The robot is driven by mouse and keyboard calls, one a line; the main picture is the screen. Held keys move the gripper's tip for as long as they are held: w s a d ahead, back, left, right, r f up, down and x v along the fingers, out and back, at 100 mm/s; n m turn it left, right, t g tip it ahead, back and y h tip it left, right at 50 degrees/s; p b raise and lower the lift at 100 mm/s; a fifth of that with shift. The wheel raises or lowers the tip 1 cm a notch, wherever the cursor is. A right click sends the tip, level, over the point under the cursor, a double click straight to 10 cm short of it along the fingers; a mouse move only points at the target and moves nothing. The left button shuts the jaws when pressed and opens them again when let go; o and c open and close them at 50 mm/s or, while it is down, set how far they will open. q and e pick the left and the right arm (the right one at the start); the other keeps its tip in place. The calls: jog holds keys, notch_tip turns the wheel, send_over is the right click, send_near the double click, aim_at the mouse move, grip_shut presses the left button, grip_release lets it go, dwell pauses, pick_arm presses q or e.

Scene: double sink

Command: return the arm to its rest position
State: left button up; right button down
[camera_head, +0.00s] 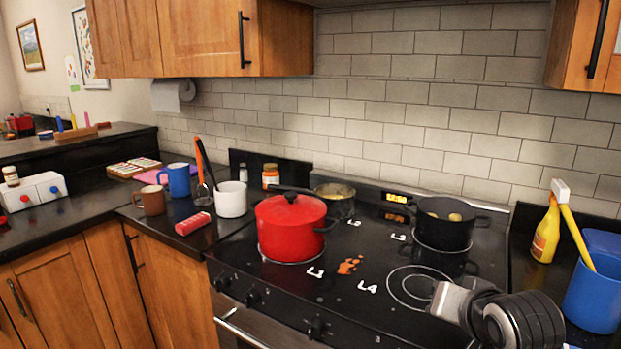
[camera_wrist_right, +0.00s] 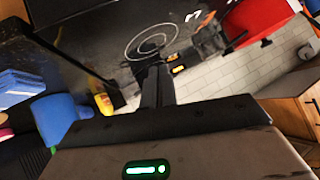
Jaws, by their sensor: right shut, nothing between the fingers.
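My right arm comes in at the lower right of the head view, over the right front of the black stovetop (camera_head: 400,262). Its gripper (camera_head: 440,300) is over the empty front-right burner rings, marked L4. In the right wrist view the gripper fingers (camera_wrist_right: 157,86) are together with nothing held, and the burner ring (camera_wrist_right: 150,42) shows beyond them. Whether the gripper touches the stovetop cannot be told. My left gripper is in neither view.
A red lidded pot (camera_head: 290,222) stands front left, a black pot (camera_head: 444,232) back right, a pan (camera_head: 335,205) behind.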

jog(key=s+a+f+n+g, duration=0.1)
jog(key=s+f+n+g, duration=0.1)
jog(key=s+f, duration=0.55)
jog(key=s+f+n+g, duration=0.2)
jog(key=s+f+g, duration=0.15)
jog(key=s, duration=0.75)
jog(key=s+a+f+n+g, duration=0.1)
jog(key=s+f+n+g, duration=0.15)
jog(key=s+f, duration=0.55)
jog(key=w+a+f+t+y, duration=0.3)
jog(key=w+a+f+t, duration=0.1)
jog(key=f+t, duration=0.3)
jog(key=shift+w+a+f+n, duration=0.4)
jog(key=shift+w+f, duration=0.15)
jog(key=shift+f, duration=0.15)
jog(key=c, duration=2.1)
grip_release()
jog(key=shift+c, duration=0.2)
